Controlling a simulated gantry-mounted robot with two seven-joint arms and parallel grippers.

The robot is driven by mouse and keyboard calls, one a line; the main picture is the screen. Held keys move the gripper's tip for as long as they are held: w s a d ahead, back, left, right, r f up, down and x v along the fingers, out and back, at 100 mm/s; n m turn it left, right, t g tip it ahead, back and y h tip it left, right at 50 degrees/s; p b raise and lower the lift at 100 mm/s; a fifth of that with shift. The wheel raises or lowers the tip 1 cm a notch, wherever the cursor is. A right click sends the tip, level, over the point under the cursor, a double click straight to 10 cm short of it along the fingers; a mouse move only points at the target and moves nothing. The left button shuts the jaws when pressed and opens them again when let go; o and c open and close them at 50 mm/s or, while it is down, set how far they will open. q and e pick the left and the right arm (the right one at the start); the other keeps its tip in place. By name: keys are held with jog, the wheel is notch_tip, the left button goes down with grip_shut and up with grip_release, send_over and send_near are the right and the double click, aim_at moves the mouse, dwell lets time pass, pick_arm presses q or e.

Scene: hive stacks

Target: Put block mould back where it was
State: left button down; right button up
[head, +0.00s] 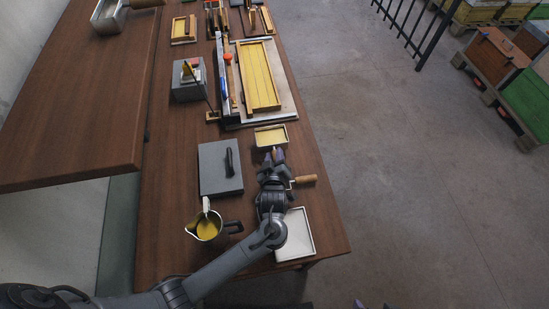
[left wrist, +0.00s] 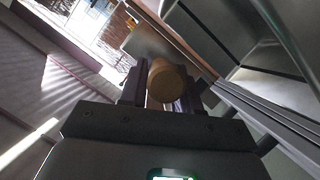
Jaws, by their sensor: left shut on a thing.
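A small pale-rimmed tray with a yellow fill (head: 271,137), which looks like the block mould, sits on the table just beyond my left gripper (head: 274,156). My left gripper is shut on a wooden-handled thing. In the left wrist view the round wooden end (left wrist: 165,82) shows between the two fingers. The rest of that thing is hidden. A wooden handle (head: 305,179) juts out to the right of the gripper; I cannot tell whether it belongs to the held thing. My right gripper is not in view.
A white tray (head: 297,236) lies partly under my left arm. A jug of yellow liquid (head: 206,230) stands to its left, and a grey slab with a black handle (head: 216,169) lies beyond the jug. A yellow sheet (head: 259,76) lies on a board farther back. The table's right edge is close.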

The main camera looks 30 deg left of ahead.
pick_arm(q)
jog(key=shift+f, duration=0.2)
jog(key=shift+f, duration=0.45)
jog(key=c, duration=0.8)
grip_release()
